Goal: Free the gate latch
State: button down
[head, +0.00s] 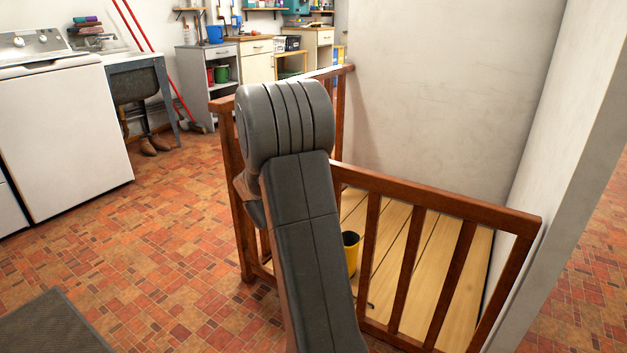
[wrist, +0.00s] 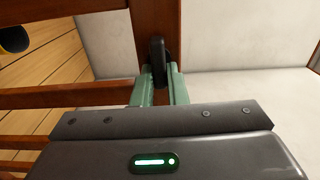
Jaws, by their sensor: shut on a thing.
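My gripper (wrist: 160,82) shows in the wrist view, with its two pale green fingers on either side of a dark upright latch (wrist: 157,50). It is shut on the latch, which sits against a brown wooden post (wrist: 118,30). In the head view the brown slatted gate and railing (head: 440,200) enclose a corner with a plank floor. My grey arm stands in front of the railing there and hides my gripper and the latch. I cannot tell whether the latch has moved from its catch.
A yellow bucket (head: 353,258) stands on the planks behind the rails. A white wall (head: 440,90) closes the back. A white washer (head: 60,130) and a sink (head: 140,85) are at left. The tiled floor (head: 150,270) between is mostly clear, with a grey mat (head: 55,325).

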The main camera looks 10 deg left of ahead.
dwell(0.3)
jog(key=c, duration=1.4)
grip_release()
jog(key=shift+c, duration=0.2)
jog(key=shift+s, duration=0.1)
jog(key=p+v, duration=0.3)
jog(key=v, duration=1)
jog(key=shift+s, duration=0.3)
